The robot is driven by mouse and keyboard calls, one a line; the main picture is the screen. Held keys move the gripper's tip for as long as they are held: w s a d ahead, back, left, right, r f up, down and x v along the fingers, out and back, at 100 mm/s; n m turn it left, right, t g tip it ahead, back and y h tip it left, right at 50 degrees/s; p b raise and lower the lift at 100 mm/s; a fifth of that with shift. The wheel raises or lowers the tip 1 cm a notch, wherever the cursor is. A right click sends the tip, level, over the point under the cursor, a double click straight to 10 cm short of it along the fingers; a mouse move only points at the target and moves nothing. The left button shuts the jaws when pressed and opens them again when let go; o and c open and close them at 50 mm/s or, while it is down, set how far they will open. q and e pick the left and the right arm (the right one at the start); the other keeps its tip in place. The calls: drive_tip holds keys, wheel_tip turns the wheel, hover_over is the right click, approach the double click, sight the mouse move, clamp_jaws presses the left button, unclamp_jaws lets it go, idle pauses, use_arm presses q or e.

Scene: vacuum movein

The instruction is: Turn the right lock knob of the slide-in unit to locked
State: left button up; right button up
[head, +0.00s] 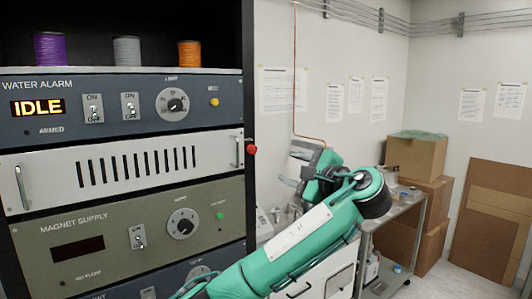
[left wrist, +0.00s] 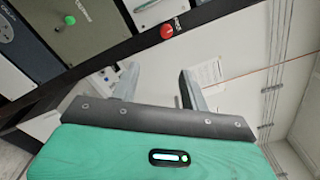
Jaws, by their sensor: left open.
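The slide-in unit (head: 150,165) is the white slotted panel in the rack, with a handle at each end. A red knob (head: 251,149), the right lock knob, sits on the black rack post just right of the unit's right handle. In the left wrist view the red knob (left wrist: 167,31) is beyond the fingers, with small white lettering beside it that I cannot read. My left gripper (head: 291,167) is open and empty, to the right of the knob and apart from it; its fingers (left wrist: 160,82) show spread in the wrist view. My right gripper is not in view.
The water alarm panel (head: 125,133) is above the unit, the magnet supply (head: 110,262) below. Purple, grey and orange spools (head: 189,54) stand on top. A metal cart (head: 405,207) and cardboard boxes (head: 415,157) stand behind my arm at right.

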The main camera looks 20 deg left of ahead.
use_arm(q)
drive_tip(key=s+r, duration=0.1)
drive_tip(key=r, duration=0.1)
drive_tip(key=p, duration=0.8)
approach(254, 151)
drive_tip(key=x, duration=0.7)
drive_tip(key=shift+w+r, duration=0.1)
drive_tip(key=shift+w, duration=0.05)
drive_tip(key=shift+w+a, duration=0.3)
drive_tip(key=shift+a, duration=0.15)
